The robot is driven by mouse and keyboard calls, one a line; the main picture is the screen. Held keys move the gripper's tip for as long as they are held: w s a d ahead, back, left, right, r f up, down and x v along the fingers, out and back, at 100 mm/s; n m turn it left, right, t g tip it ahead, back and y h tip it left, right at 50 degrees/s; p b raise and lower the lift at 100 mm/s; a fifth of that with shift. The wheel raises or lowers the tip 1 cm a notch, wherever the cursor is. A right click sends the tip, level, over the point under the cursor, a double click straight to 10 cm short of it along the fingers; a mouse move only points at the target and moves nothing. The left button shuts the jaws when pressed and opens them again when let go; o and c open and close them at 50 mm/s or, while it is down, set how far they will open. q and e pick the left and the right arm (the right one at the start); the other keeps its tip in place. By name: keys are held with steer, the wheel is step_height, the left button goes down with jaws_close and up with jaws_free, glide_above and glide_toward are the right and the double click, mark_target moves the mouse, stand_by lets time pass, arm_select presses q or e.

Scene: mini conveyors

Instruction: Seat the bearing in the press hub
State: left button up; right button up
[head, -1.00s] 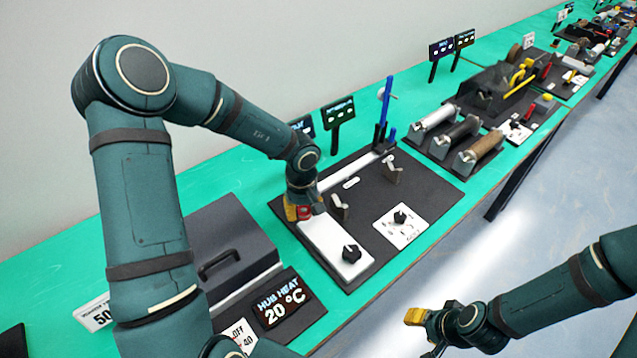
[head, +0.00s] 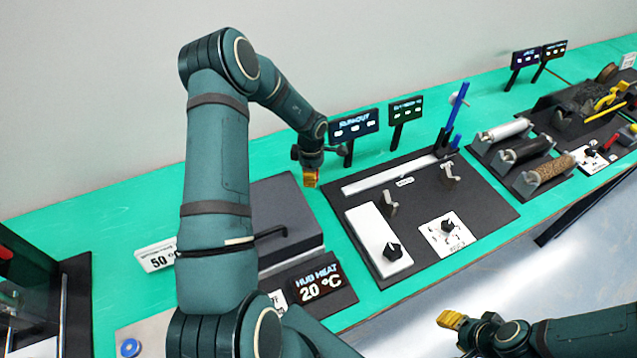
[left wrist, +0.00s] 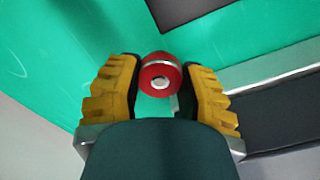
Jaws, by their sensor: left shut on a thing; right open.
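My left gripper (head: 311,178) hangs over the green bench, between the hub heat box and the dark test board. In the left wrist view its yellow fingers (left wrist: 160,95) are shut on a red round part (left wrist: 155,68) with a pale band and a light centre, which looks like the bearing. The fingers hide this part in the head view. My right gripper (head: 450,320) is open and apart from the bench, at the lower right. I cannot make out the press hub for certain; a dark station with red and clear parts (head: 22,285) is cut off at the left edge.
The grey hub heat box (head: 285,215) has a display reading 20 °C (head: 320,283). The dark test board (head: 370,225) carries a white rail, stands and a knob. Two signs (head: 354,124) stand behind it. Rollers (head: 525,150) lie to the right. Green bench is clear at back left.

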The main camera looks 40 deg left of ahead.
arm_select(q)
steer(key=shift+f, duration=2)
steer(key=shift+f, duration=0.15)
steer(key=o, duration=1.1)
